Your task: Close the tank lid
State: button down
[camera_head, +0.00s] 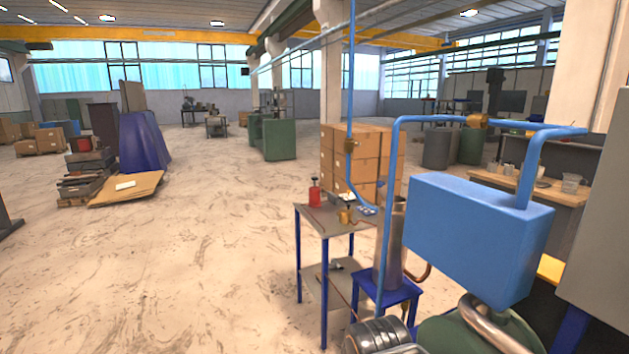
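A tall metal cylinder (392,238), possibly the tank, stands upright on a small blue stool (398,291) right of centre. Its top is partly behind blue pipes, and I cannot make out a lid on it or tell whether it is open. A green rounded vessel (447,335) sits at the bottom right, cut off by the frame edge, with thick metal pipes beside it. I cannot tell which of the two is the tank. My gripper is not in view.
A blue box (478,238) and a blue pipe (386,190) stand in front at right. Cardboard boxes (349,153) are stacked behind. A wooden bench (545,191) is at right.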

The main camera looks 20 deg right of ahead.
aim_at(383, 183)
jog(key=u, duration=0.3)
jog(key=i, duration=1.55)
jog(key=z, duration=0.2)
